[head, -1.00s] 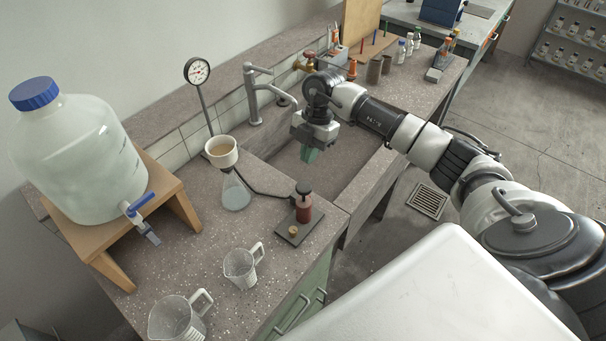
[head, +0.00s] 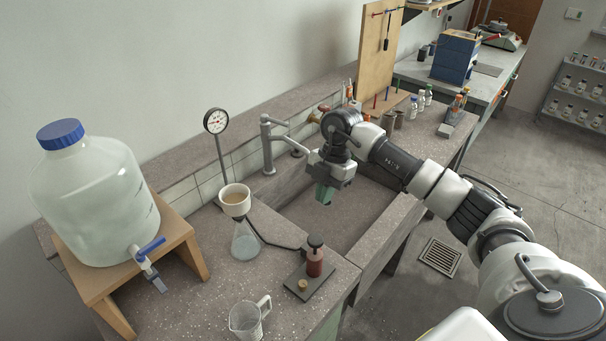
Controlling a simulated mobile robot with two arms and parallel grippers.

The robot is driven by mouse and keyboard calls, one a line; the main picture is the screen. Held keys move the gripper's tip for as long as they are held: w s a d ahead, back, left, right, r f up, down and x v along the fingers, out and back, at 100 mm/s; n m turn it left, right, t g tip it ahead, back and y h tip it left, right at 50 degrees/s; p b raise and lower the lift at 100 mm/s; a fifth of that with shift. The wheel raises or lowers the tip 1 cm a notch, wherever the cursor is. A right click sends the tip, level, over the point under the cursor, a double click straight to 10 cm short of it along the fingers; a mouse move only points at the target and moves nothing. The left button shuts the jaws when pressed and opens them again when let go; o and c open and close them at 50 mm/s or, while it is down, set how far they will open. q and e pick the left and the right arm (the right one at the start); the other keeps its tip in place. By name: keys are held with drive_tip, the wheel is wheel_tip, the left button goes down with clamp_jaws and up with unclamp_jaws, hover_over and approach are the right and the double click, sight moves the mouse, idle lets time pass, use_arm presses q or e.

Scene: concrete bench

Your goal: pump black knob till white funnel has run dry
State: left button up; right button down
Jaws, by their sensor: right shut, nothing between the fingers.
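The white funnel (head: 235,201) sits upright on a clear conical flask (head: 245,243), with tan liquid showing inside the funnel. The flask holds some pale liquid. A dark tube runs from the flask to a red pump (head: 314,265), which stands on a dark base plate. My right gripper (head: 325,194) points down over the sink, behind and apart from the knob. Its greenish fingers are shut with nothing between them. My left gripper is not in view.
A large carboy (head: 95,200) with a blue cap and tap stands on a wooden stand (head: 190,250) at left. A clear jug (head: 248,318) is at the front edge. A gauge (head: 216,122), a faucet (head: 267,145) and the sink (head: 345,220) lie behind the pump.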

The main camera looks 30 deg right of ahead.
idle(0.4)
drive_tip(key=r+b, duration=0.3)
drive_tip(key=r, duration=0.1)
drive_tip(key=shift+s+a, duration=0.1)
drive_tip(key=shift+s, duration=0.2)
drive_tip(key=shift+f, duration=0.1)
drive_tip(key=p, duration=0.4)
approach(314, 240)
drive_tip(key=x, duration=0.6)
drive_tip(key=shift+a+f, duration=0.1)
drive_tip(key=shift+f, duration=0.35)
